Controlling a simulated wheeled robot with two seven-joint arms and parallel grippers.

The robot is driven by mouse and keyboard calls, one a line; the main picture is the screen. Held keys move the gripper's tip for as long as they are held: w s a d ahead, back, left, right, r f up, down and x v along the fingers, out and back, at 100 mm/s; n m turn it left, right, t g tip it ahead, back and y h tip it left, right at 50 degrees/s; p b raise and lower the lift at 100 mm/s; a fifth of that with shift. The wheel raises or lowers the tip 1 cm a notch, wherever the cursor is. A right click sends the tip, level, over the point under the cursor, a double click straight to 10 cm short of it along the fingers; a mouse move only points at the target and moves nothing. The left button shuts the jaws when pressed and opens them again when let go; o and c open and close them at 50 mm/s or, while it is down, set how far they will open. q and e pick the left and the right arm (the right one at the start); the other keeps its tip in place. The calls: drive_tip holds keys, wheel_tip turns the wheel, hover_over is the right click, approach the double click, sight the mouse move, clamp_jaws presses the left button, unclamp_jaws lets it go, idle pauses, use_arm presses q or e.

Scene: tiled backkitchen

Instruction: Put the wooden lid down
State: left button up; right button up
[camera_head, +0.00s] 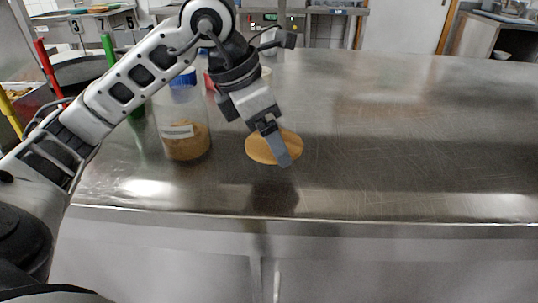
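The wooden lid (256,151) is a round, light brown disc near the front of the steel counter. My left gripper (280,147) reaches down from above, with one finger crossing in front of the lid's right part. The other finger is not clearly seen, so I cannot tell whether the gripper is shut on the lid. I also cannot tell whether the lid rests on the counter or is held just above it. A dark shadow or reflection lies in front of it. My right gripper is not in view.
A clear jar (184,143) with brown contents stands left of the lid. Bottles with a green top (108,50) and a blue cap (183,78) are behind my arm. The steel counter (410,130) is clear to the right; its front edge is close.

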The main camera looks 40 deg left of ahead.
sight(262, 138)
use_arm(q)
drive_tip(key=shift+w+a+f, duration=0.25)
drive_tip(key=shift+w+f, duration=0.15)
drive_tip(key=shift+f, duration=0.2)
drive_tip(key=f, duration=0.3)
drive_tip(key=shift+w+a+f, duration=0.15)
drive_tip(key=shift+w+a, duration=0.1)
drive_tip(key=shift+w, duration=0.05)
drive_tip(key=shift+f, duration=0.3)
